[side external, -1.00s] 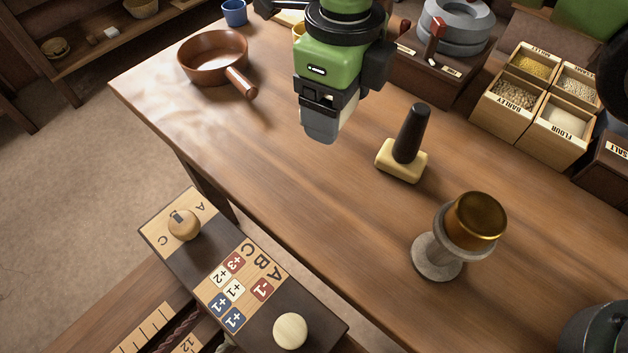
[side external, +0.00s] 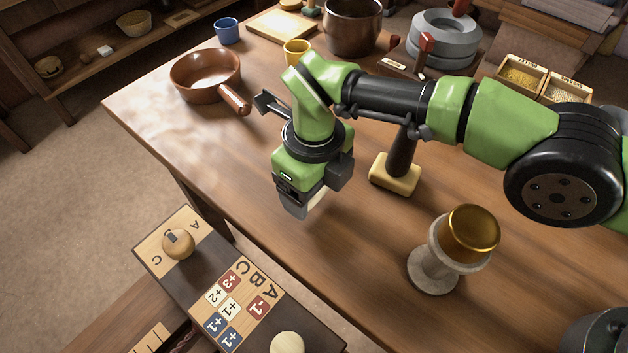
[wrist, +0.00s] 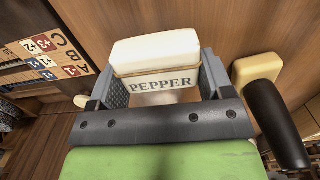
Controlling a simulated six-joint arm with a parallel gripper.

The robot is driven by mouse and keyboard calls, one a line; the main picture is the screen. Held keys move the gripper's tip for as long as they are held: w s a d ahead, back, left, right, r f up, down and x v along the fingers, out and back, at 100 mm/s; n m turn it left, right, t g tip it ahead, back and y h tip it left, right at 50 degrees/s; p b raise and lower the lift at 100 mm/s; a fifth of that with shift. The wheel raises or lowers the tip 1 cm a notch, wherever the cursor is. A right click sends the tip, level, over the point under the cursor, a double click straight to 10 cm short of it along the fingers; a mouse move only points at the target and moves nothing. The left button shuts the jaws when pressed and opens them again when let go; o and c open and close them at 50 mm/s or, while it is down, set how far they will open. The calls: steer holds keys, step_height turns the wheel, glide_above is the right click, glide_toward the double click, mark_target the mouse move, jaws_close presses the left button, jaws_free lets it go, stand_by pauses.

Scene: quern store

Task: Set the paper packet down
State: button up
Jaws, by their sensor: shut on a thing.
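The paper packet (wrist: 158,52) is white and labelled PEPPER. In the wrist view it sits between the two jaws of my gripper (wrist: 160,80), which are shut on it from both sides. In the side view my gripper (side external: 299,204) points down over the near-left part of the wooden table (side external: 340,270), with only a pale sliver of the packet (side external: 318,202) showing. I cannot tell whether the packet's underside touches the table.
A dark-handled tool with a pale block (side external: 394,177) stands close right. A brass-topped stone stand (side external: 436,270) is farther right. A brown pan (side external: 205,76) and yellow cup (side external: 296,52) stand behind. A marked board (side external: 245,300) lies past the table's edge. Table between is clear.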

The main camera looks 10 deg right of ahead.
steer(key=o, duration=0.9)
steer(key=shift+r, duration=3.7)
steer(key=shift+w+r, duration=0.1)
